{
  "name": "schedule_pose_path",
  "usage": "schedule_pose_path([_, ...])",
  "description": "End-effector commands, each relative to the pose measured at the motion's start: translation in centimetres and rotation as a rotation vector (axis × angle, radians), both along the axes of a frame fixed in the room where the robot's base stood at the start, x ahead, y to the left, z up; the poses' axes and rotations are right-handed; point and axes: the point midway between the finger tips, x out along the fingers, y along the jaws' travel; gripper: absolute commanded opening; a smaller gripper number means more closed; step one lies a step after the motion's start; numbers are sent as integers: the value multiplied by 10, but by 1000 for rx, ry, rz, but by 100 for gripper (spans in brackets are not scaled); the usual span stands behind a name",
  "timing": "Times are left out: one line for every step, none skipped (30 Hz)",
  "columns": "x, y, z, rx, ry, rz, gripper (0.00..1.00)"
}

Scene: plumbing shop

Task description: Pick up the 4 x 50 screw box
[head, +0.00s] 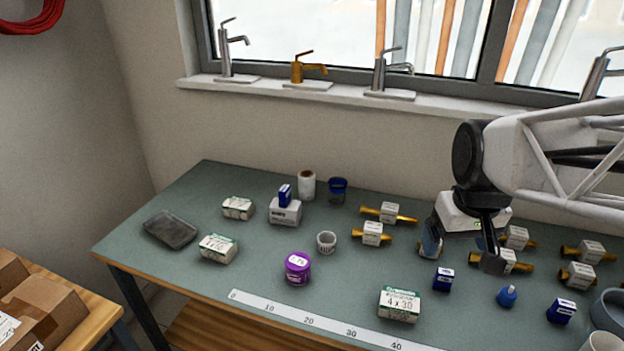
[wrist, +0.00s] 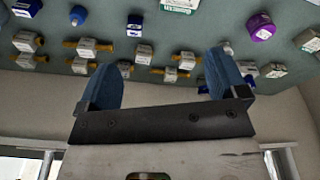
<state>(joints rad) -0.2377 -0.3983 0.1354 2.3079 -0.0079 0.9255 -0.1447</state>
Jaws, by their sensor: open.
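Three white-and-green screw boxes lie on the green bench. The front one (head: 400,304) reads 4 x 30 in the head view. A second box (head: 218,248) lies at the left, with a label that may end in 50. A third box (head: 238,208) lies behind it, its label too small to read. The left pair also shows at the right of the wrist view, one nearer the edge (wrist: 308,40) and one lower (wrist: 274,70). My gripper (head: 462,245) is open and empty over the right part of the bench, well right of the left pair.
A purple tub (head: 298,268) stands between the left boxes and the front one. A grey fitting (head: 326,242), a white box (head: 286,212) with a blue box on it and a dark tray (head: 170,229) are nearby. Several tagged brass fittings lie around my gripper.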

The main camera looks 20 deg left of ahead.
Motion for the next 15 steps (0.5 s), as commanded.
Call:
schedule_pose_path([11,13,-1,-3,6,34,92])
schedule_pose_path([16,21,-2,-6,10,55,92])
schedule_pose_path([23,30,-3,-8,13,81,92])
schedule_pose_path([29,38,-4,-10,17,101,92])
schedule_pose_path([34,46,-5,-12,19,121,92])
schedule_pose_path([41,57,-6,-15,22,149,92])
schedule_pose_path([46,65,-7,-17,25,169,92])
schedule_pose_path([51,73,-8,-19,26,188,92])
schedule_pose_path([57,85,-10,-21,30,217,92])
schedule_pose_path([61,93,-11,-23,32,236,92])
schedule_pose_path([66,102,-13,-26,35,256,92])
schedule_pose_path([71,114,-16,-28,39,283,92])
schedule_pose_path([75,123,-17,-31,41,304,92])
schedule_pose_path([79,132,-19,-33,43,324,92])
schedule_pose_path([84,145,-22,-35,46,350,92])
